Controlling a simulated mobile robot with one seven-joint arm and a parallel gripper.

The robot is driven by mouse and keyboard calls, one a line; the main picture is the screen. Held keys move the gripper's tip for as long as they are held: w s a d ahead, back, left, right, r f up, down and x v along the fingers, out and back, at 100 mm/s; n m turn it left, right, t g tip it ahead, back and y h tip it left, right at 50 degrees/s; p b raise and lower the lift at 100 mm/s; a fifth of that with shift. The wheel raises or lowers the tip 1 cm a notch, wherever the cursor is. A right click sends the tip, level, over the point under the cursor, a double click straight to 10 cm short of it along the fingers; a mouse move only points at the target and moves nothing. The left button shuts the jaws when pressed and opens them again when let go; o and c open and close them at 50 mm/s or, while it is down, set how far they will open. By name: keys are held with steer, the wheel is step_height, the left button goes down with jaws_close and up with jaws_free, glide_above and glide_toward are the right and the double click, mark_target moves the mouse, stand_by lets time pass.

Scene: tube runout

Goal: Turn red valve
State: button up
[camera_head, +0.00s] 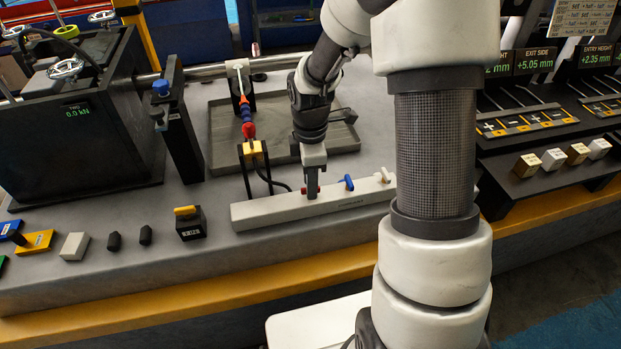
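A light grey manifold bar (262,211) lies along the front of the bench. A blue valve handle (348,182) stands up to the right of the gripper. A small pale valve (384,175) is near the bar's right end.
A grey tray (222,139) lies behind. A black block with a yellow lever (190,223) stands left of the bar. My arm hides part of the bench's right side.

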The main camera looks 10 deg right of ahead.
steer(key=shift+r, duration=0.1)
step_height(320, 180, up, 6)
steer(key=p, duration=0.5)
stand_by(0.4)
step_height(320, 180, up, 17)
steer(key=s+r+m+t, duration=0.2)
steer(key=s+r+m, duration=0.1)
steer(key=s+m, duration=0.5)
steer(key=s+r+m+t+p, duration=0.1)
steer(key=s+r+m+t, duration=0.2)
steer(key=s+m, duration=0.5)
steer(key=shift+s+r+m+t, duration=0.35)
steer(key=shift+s+r, duration=0.45)
steer(key=shift+s, duration=0.4)
